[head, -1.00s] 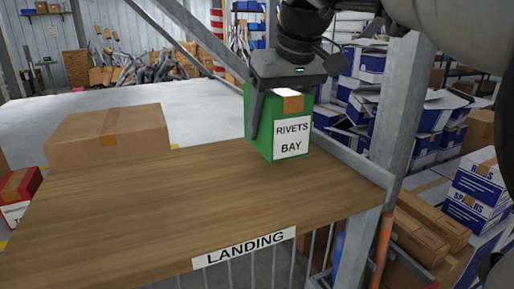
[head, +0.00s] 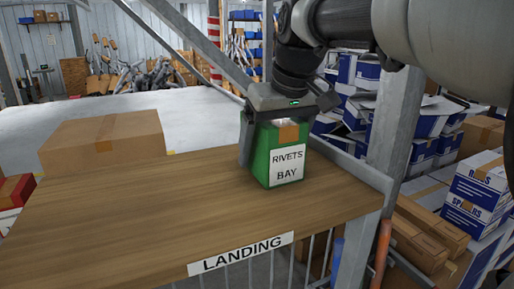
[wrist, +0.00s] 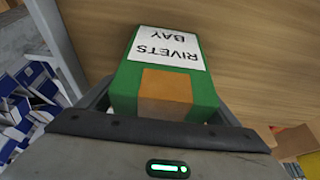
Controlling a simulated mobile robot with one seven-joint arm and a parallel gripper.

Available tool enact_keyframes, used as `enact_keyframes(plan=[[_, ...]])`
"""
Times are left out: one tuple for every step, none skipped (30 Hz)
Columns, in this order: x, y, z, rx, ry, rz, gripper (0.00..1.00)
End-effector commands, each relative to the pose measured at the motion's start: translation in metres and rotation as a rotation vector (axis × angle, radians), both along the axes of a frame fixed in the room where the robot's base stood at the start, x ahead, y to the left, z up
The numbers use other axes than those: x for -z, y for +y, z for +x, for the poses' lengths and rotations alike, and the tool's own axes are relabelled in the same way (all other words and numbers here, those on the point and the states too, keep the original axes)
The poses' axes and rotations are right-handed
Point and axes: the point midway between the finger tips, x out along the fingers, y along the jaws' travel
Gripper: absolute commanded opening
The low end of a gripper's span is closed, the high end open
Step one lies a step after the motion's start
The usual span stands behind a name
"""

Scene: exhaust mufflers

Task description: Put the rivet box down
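The rivet box (head: 262,152) is green with a brown tape strip on top and a white label reading RIVETS BAY. It stands upright on the wooden landing top (head: 140,215), near its right end, and its base appears to rest on the wood. My gripper (head: 288,135) is directly above it, pointing down, with a finger on either side. In the wrist view the box (wrist: 208,90) lies between the fingers (wrist: 165,98), which look spread slightly wider than the box. The box's far side and underside are hidden.
A brown carton (head: 102,142) stands at the landing's back left. A LANDING sign (head: 240,254) marks the front edge. A grey metal post (head: 392,120) rises close to the right of the box. Blue-and-white boxes (head: 478,190) are stacked beyond it. The middle of the landing is clear.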

Motion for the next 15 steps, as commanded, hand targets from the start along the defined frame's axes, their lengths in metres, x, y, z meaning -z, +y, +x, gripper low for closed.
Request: enact_keyframes(plan=[[0.0,0.0,0.0,0.0,0.0,0.0,0.85],[0.0,0.0,0.0,0.0,0.0,0.0,0.85],[0.0,0.0,0.0,0.0,0.0,0.0,0.85],[0.0,0.0,0.0,0.0,0.0,0.0,0.85],[0.0,0.0,0.0,0.0,0.0,0.0,0.85],[-0.001,0.0,0.0,0.0,0.0,0.0,0.85],[-0.003,0.0,0.0,0.0,0.0,0.0,0.85],[-0.005,0.0,0.0,0.0,0.0,0.0,0.85],[-0.007,0.0,-0.001,0.0,-0.001,0.0,0.85],[-0.01,-0.001,-0.002,0.0,-0.002,0.001,0.85],[-0.014,-0.002,-0.003,0.0,-0.003,0.0,0.85],[-0.02,-0.003,-0.005,0.001,-0.003,0.001,0.85],[-0.025,-0.003,-0.007,0.001,-0.003,0.001,0.85],[-0.032,-0.004,-0.009,0.001,-0.005,0.001,0.85],[-0.04,-0.006,-0.013,0.001,-0.004,0.001,0.85]])
